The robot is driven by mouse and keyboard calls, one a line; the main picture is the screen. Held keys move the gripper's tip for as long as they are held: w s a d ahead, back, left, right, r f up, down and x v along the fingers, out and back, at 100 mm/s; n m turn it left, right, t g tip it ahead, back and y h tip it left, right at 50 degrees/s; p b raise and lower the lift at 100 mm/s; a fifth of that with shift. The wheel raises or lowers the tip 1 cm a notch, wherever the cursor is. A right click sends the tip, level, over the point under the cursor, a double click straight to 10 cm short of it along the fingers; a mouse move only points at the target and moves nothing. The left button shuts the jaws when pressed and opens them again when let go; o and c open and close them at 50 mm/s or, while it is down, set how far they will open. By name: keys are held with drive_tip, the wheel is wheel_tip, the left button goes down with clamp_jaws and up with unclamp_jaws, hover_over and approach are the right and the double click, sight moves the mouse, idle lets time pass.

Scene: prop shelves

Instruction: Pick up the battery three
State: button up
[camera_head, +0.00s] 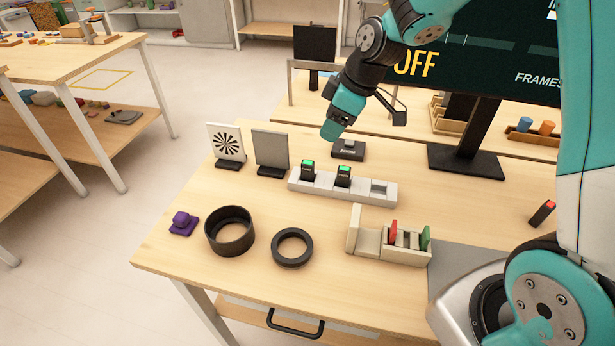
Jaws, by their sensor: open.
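Two black batteries with green tops stand in a pale slotted rack (330,191): one in the left slot (308,169) and one in the middle slot (343,177). The rack's right slot is empty. A third black battery with a red top (543,212) is at the far right of the table, tilted in the picture and partly near my arm. Number labels are too small to read, so I cannot tell which is battery three. My gripper (397,107) is small and dark, above the table behind the rack, open and apart from every battery.
A beige holder (365,243) with red and green pieces stands in front of the rack. Black rings (230,231) (292,248), a purple knob (183,222), two upright panels (271,148) and a small black box (348,150) surround it. A monitor (468,161) stands behind.

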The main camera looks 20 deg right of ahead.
sight(309, 162)
drive_tip(key=p+x, duration=0.1)
drive_tip(key=x, duration=1.3)
drive_tip(key=shift+f+p, duration=0.1)
drive_tip(key=shift+p, duration=0.3)
drive_tip(key=c, duration=0.9)
clamp_jaws()
